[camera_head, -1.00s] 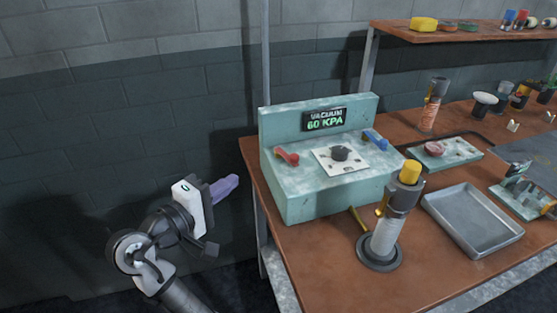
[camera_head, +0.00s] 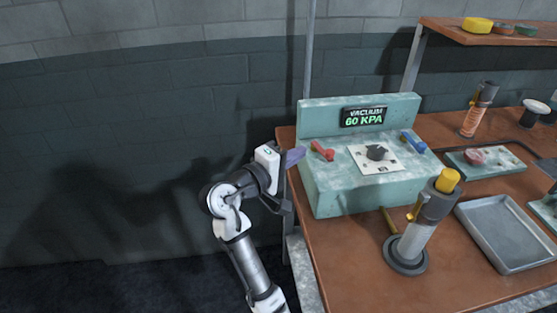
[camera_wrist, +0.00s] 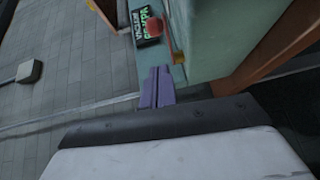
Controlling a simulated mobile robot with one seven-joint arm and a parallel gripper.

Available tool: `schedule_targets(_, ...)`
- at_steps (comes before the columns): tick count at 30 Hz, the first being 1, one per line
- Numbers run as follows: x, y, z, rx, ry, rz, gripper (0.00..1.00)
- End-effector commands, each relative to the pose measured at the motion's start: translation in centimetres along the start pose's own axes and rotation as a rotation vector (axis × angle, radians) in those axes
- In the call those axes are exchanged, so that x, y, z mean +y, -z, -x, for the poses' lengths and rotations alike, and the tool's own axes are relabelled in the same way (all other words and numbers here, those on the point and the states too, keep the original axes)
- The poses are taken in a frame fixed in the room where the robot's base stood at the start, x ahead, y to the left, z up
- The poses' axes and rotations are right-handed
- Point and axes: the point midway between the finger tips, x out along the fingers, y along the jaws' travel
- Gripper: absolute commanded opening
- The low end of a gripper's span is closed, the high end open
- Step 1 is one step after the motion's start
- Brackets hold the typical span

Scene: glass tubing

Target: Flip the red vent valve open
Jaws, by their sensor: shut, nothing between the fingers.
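The red vent valve (camera_head: 322,151) is a small lever on the left of the top of the teal vacuum box (camera_head: 345,196). The box's display (camera_head: 363,116) reads "VACUUM 60 KPA". My gripper (camera_head: 299,155) has purple fingers and is shut and empty, just left of the box and near the red valve. In the wrist view my gripper (camera_wrist: 158,75) points at the box's side, and the red valve (camera_wrist: 153,27) shows beyond the fingertips, apart from them. I cannot tell the exact gap.
A blue lever (camera_head: 413,142) and a black knob on a white plate (camera_head: 376,153) are on the same box. A torch with a yellow cap (camera_head: 423,225) stands in front, beside a metal tray (camera_head: 507,234). A vertical pole rises behind the box's left end. Left of the bench is open.

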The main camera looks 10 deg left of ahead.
Motion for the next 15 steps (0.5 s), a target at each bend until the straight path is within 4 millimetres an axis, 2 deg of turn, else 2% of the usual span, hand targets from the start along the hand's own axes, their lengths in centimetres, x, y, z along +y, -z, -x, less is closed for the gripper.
schedule_targets(1,0.1,-0.8,-0.7,-0.004,0.002,0.001,0.0)
schedule_targets(6,0.1,-2.2,-2.0,-0.002,0.002,-0.001,0.0)
schedule_targets(15,0.0,-2.8,-2.6,0.002,0.0,-0.001,0.0)
